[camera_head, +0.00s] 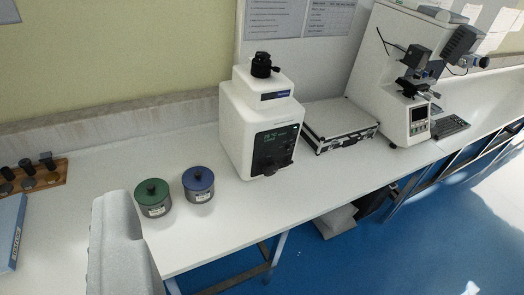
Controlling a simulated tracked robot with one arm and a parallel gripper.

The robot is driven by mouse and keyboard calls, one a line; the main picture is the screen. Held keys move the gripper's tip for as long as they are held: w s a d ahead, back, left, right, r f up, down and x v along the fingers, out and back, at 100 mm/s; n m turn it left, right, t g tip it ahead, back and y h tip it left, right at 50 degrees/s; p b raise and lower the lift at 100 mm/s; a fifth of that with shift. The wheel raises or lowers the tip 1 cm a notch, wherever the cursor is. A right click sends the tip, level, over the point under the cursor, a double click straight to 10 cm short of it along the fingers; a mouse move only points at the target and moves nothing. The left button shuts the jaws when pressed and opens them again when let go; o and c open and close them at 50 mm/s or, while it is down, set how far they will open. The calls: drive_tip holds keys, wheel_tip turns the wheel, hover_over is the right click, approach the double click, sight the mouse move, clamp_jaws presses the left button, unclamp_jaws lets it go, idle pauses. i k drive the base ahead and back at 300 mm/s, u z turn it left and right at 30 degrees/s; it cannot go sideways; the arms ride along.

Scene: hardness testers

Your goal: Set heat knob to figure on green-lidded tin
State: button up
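The green-lidded tin (153,198) stands on the white bench, left of centre. It has a dark lid knob and a small pale label on its front; the figure is too small to read. A white bench unit (243,125) stands to its right, with a black front panel (266,146). The panel has a small lit green display and dark knob shapes low on it; I cannot tell the heat knob's setting. A grey rounded part of mine shows at lower left, in front of the bench. My gripper's fingertips are not visible, and nothing of mine touches the tin or panel.
A blue-lidded tin (199,184) stands between the green one and the unit. A silver case (340,124) and a large tester (395,80) stand further right. A wooden rack (48,180) and a blue box (8,232) are at left. Blue floor (430,225) is open at right.

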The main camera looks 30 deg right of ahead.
sight(289, 147)
drive_tip(key=u, duration=2.3)
drive_tip(key=k, duration=1.2)
drive_tip(key=z, duration=1.85)
drive_tip(key=i, duration=1.05)
